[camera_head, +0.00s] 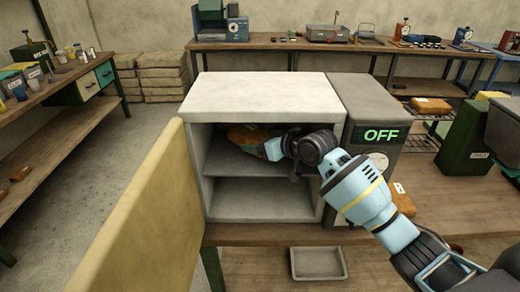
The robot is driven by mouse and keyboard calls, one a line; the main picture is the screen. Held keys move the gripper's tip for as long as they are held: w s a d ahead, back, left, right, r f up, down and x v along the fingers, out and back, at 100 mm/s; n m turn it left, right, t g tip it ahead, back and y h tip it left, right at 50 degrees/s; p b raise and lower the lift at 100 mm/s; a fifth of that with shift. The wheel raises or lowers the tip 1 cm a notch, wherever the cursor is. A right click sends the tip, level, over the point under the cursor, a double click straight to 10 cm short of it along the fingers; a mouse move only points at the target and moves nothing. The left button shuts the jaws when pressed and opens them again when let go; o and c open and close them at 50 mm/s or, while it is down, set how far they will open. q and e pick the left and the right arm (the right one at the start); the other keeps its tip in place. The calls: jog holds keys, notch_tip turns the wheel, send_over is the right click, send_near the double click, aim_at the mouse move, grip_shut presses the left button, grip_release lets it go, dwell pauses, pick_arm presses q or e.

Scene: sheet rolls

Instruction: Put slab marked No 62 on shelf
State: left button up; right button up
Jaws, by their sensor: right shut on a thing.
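A white oven-like cabinet (265,95) stands on the wooden bench with its door (140,220) swung open to the left. Inside, a shelf (228,170) divides it into an upper and a lower compartment. My right gripper (272,149) reaches into the upper compartment and is shut on a brown slab (246,134). The slab is at the upper shelf level; I cannot tell whether it touches the shelf. Its mark cannot be read, and my gripper and wrist hide its right part. The lower compartment looks empty. My left gripper is out of view.
A control panel on the cabinet's right reads OFF (381,134). Another brown piece with a white tag (401,199) lies to its right, partly behind my arm. A dark green bin (463,140) stands at right. A grey tray (318,264) lies below the bench front.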

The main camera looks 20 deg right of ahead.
jog(key=shift+w+a, duration=0.1)
jog(key=shift+w, duration=0.6)
notch_tip(320, 180, down, 4)
jog(key=shift+f+b, duration=0.1)
jog(key=shift+b, duration=0.8)
jog(key=shift+r, duration=0.3)
jog(key=o, duration=0.8)
jog(key=shift+f, duration=0.3)
jog(key=o, duration=0.5)
jog(key=shift+s+r, duration=0.1)
jog(key=shift+c, duration=0.2)
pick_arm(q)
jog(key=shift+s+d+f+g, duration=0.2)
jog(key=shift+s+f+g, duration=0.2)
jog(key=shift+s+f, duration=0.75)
